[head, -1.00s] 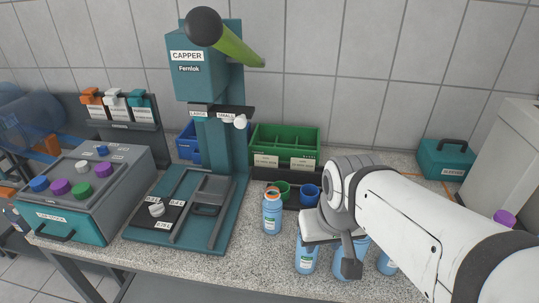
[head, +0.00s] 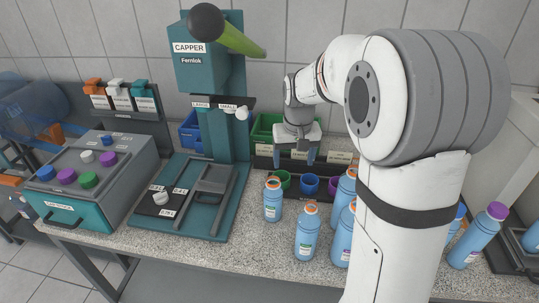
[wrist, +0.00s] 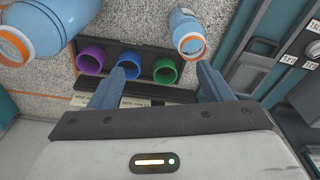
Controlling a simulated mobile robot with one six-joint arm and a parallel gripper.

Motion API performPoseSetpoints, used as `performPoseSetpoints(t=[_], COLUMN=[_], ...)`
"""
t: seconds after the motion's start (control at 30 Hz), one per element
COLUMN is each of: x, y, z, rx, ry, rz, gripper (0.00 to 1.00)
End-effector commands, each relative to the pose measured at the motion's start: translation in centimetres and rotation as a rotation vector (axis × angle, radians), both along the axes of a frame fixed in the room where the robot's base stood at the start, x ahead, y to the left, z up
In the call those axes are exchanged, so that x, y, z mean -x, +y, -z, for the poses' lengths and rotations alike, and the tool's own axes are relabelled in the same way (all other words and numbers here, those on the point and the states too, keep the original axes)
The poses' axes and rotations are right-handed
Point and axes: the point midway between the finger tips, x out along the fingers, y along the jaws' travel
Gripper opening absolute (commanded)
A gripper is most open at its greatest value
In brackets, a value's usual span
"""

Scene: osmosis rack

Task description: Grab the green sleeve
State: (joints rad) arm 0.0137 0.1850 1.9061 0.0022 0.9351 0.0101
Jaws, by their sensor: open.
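The green sleeve (head: 283,178) sits in a dark rack at the back of the counter, left of a blue sleeve (head: 309,184) and a purple sleeve (head: 333,185). In the wrist view the green sleeve (wrist: 165,72) is at the right end of the row, beside the blue (wrist: 130,66) and purple (wrist: 91,60) sleeves. My gripper (head: 294,158) is open and empty, fingers pointing down, above and behind the rack. In the wrist view the fingers of my gripper (wrist: 161,72) stand apart, with the green sleeve seen between them and not held.
A blue bottle with an orange ring (head: 272,200) stands just in front of the green sleeve. Several more bottles (head: 307,235) stand to the right. The capper (head: 206,80) rises at left, and a green bin (head: 263,128) is behind my gripper.

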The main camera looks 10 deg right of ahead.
Motion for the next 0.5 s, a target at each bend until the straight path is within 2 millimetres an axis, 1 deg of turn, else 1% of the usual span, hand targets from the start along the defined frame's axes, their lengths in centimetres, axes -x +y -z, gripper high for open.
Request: performPoseSetpoints(t=[0.03, 0.1, 0.17, 0.2, 0.33, 0.4, 0.5], x=[-2.2, -4.9, -7.0, -8.3, -11.7, -12.9, -14.1], y=[0.0, 0.1, 0.2, 0.2, 0.3, 0.3, 0.3], z=[1.1, 2.8, 4.3, 5.4, 8.7, 10.3, 11.8], rx=[-0.001, -0.001, 0.0, -0.001, -0.001, -0.001, -0.001], ry=[0.02, 0.039, 0.054, 0.064, 0.09, 0.101, 0.11], rz=[0.002, 0.005, 0.008, 0.011, 0.017, 0.019, 0.021], gripper=[0.72, 0.72, 0.72, 0.72, 0.72, 0.72, 0.72])
